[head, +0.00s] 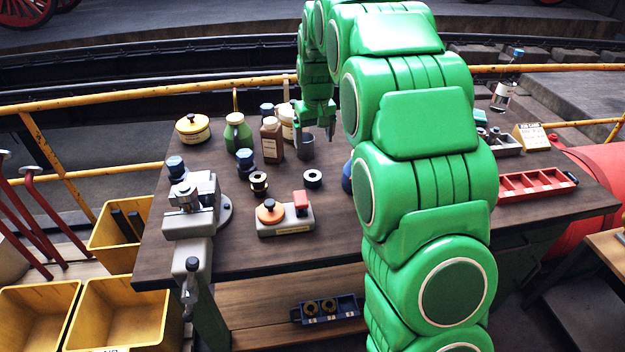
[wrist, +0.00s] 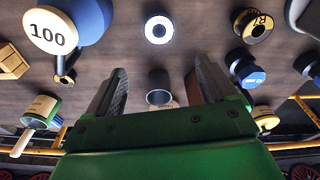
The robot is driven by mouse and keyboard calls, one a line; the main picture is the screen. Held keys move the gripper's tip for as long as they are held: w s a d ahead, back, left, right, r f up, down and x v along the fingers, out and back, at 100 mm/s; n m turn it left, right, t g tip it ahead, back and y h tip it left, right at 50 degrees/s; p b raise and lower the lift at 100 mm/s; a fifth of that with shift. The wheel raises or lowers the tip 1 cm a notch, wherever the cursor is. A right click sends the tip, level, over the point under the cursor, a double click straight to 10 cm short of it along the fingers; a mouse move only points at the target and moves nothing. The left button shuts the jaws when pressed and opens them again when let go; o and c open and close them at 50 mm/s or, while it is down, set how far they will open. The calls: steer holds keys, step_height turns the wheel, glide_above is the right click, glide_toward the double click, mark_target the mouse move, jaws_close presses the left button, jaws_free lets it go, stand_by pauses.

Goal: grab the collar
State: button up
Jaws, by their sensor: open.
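I cannot tell for sure which of these two is the collar; the black ring looks most like one. My green gripper (head: 314,138) is open and empty, close above the grey cylinder, behind the black ring. Its two fingers show apart in the wrist view (wrist: 160,72).
A brown bottle (head: 271,142) stands close left of my gripper. A red tray (head: 535,185) lies right.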

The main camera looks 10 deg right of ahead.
mark_target(313, 174)
steer(key=f, duration=1.4)
steer(key=shift+w+a+f, duration=0.1)
steer(key=shift+w, duration=0.2)
steer(key=c, duration=1.5)
